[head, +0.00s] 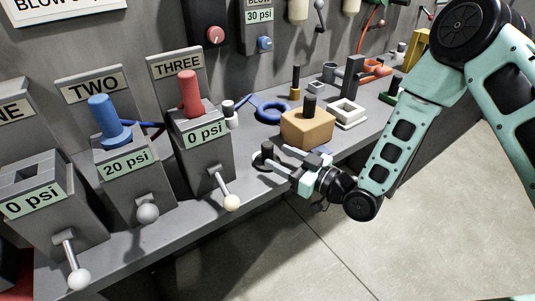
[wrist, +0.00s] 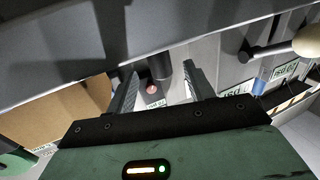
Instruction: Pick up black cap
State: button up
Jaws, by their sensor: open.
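A small dark round piece, which looks like the black cap (head: 263,157), is on the grey bench to the right of the THREE station in the head view. My gripper (head: 277,163) is at it, low over the bench's front edge, with its jaws apart. Part of the cap is hidden by the gripper in the head view.
The THREE station (head: 206,150) with a red plug and a white-knobbed lever (head: 231,202) stands left of my gripper. A tan block (head: 307,128) stands just behind it, with a blue ring (head: 270,111) and white square frame (head: 347,113) nearby. Open floor lies in front.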

aim_at(272, 153)
jog(key=p+x, duration=0.1)
jog(key=x, duration=0.2)
jog(key=shift+w+a+r+p, duration=0.1)
jog(key=shift+w+a+p, duration=0.15)
jog(key=shift+p, duration=0.1)
jog(key=shift+w+a, duration=0.4)
jog(key=shift+a, duration=0.1)
jog(key=c, duration=1)
jog(key=shift+c, duration=0.2)
